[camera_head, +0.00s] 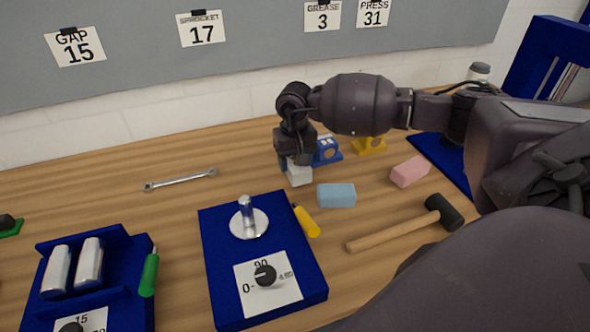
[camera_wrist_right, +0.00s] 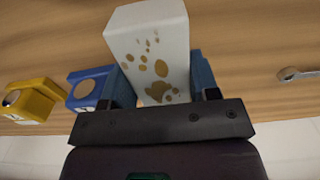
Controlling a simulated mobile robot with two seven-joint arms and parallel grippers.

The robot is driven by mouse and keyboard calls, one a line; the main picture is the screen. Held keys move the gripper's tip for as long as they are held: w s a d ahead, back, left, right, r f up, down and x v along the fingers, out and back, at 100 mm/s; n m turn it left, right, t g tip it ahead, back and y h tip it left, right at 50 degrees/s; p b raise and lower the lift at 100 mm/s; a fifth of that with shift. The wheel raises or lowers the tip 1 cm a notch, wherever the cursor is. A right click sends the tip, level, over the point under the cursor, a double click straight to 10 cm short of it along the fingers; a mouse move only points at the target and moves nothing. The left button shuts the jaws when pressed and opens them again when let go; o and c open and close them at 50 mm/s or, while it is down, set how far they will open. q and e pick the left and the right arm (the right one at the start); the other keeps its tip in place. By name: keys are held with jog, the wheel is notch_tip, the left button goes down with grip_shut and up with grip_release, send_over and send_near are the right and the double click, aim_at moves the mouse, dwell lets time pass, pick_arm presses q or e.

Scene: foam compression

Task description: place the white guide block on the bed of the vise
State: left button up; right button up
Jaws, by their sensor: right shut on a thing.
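My right gripper (camera_head: 294,158) is shut on the white guide block (camera_head: 299,175), which hangs below its fingers behind the light blue block. In the right wrist view, the white block (camera_wrist_right: 150,45) has brown spots on its face and sits between the two blue fingertips of the gripper (camera_wrist_right: 162,85). I cannot tell if the block touches the table. My left gripper is not in view.
A blue base (camera_head: 221,284) with a metal post and dial is front centre. A light blue block (camera_head: 337,195), pink block (camera_head: 410,171), mallet (camera_head: 390,228) and yellow handle (camera_head: 306,221) lie nearby. Blue (camera_head: 327,151) and yellow (camera_head: 371,146) holders stand behind. A wrench (camera_head: 180,180) lies left.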

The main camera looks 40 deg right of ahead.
jog(key=shift+f, duration=1.65)
jog(key=shift+f, duration=0.2)
jog(key=o, duration=1)
jog(key=shift+o, duration=0.2)
jog(key=shift+r, duration=0.1)
